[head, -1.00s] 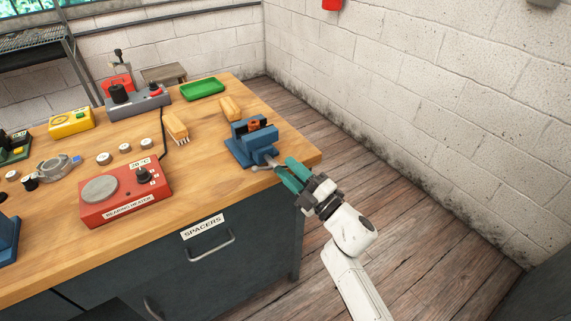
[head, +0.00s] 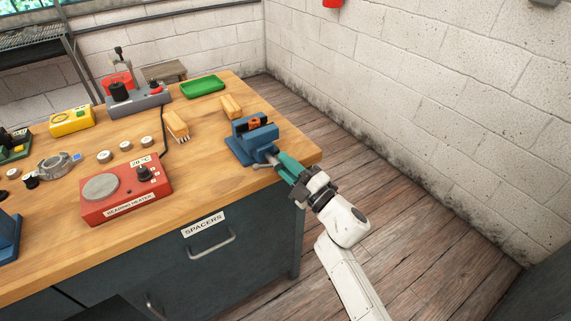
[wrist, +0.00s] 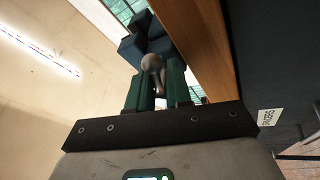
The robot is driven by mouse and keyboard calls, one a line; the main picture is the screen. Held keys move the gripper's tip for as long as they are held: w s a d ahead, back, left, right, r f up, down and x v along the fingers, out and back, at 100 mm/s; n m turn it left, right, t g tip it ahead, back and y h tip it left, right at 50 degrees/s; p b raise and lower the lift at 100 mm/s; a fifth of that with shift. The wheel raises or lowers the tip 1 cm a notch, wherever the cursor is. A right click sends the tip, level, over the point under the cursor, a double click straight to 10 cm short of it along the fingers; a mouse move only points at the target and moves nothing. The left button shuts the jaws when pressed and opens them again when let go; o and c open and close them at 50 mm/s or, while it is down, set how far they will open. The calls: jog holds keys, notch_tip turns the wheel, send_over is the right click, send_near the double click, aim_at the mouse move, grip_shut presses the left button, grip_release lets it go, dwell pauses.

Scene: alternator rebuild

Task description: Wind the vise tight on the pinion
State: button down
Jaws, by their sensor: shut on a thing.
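The blue vise (head: 240,150) stands at the right front corner of the workbench. A small orange-brown part, apparently the pinion (head: 254,124), sits between its jaws. I cannot tell how tightly they press on it. My gripper (head: 282,163), with green fingers, is at the vise's front, over the bench edge. It is shut on the vise handle (wrist: 152,63), whose rounded grey end shows between the fingers in the wrist view. Part of the handle is hidden by the fingers. The vise body is dark above them in that view.
The wooden bench top (head: 215,178) is clear left of the vise. A red bearing heater (head: 120,195) stands further left. The spacers drawer (head: 215,262) is below; open floor lies right.

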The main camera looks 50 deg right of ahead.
jog(key=shift+a+f+m+t+h+b, duration=0.15)
jog(key=shift+m+t+h+b, duration=0.15)
jog(key=shift+m+h+b, duration=0.6)
jog(key=shift+r+m+b, duration=0.2)
jog(key=shift+m+b, duration=0.3)
jog(key=shift+m, duration=0.8)
jog(key=c, duration=1.2)
grip_release()
jog(key=shift+c, duration=0.2)
jog(key=shift+a+f, duration=0.1)
